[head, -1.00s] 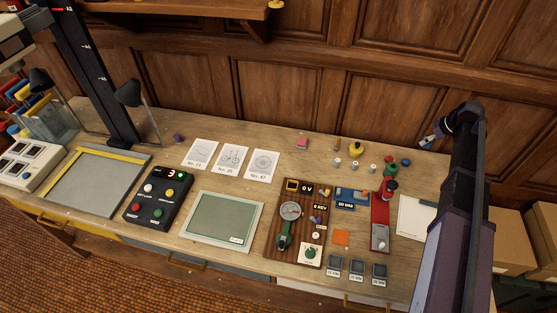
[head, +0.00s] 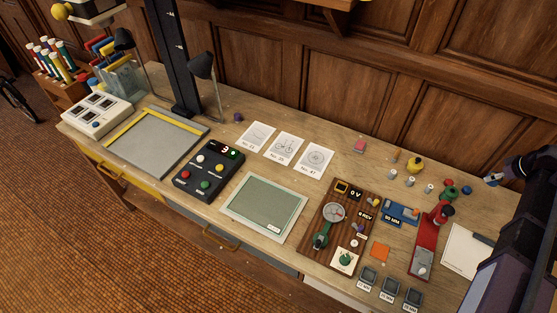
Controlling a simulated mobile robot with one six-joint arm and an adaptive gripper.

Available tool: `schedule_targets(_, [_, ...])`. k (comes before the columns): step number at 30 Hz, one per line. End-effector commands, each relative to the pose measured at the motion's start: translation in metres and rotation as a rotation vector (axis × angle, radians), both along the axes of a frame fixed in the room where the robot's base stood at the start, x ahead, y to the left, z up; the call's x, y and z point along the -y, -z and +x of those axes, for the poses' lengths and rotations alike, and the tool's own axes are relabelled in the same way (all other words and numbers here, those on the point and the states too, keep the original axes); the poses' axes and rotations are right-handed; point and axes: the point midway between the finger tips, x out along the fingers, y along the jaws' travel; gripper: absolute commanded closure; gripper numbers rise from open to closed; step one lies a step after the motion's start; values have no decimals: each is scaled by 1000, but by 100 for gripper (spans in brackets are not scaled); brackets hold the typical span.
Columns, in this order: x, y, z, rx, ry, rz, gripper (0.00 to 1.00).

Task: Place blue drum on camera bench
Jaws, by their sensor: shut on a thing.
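My gripper (head: 493,180) is at the right, above the back right of the bench top. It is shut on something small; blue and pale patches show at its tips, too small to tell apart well. A small round blue piece (head: 467,191) stands on the wood just left of my gripper, beside green and red pieces. I cannot tell which of these is the blue drum. At the left, a grey board with a yellow strip (head: 150,150) lies at the foot of a tall black column (head: 176,60) with lamps; it looks like the camera bench.
Between lie a black button box (head: 209,172), picture cards (head: 285,147), a green screen panel (head: 264,208), a wooden dial board (head: 337,225) and a red device (head: 430,243). Small spools, one yellow (head: 415,165), stand at the back. A shelf overhangs the top.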

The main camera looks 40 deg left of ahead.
Motion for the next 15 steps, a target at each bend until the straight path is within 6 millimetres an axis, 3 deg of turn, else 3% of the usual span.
schedule_targets(1, [-1, 13, -14, 0, -2, 0, 97])
schedule_targets(15, [-12, 87, -123, 0, -21, 1, 97])
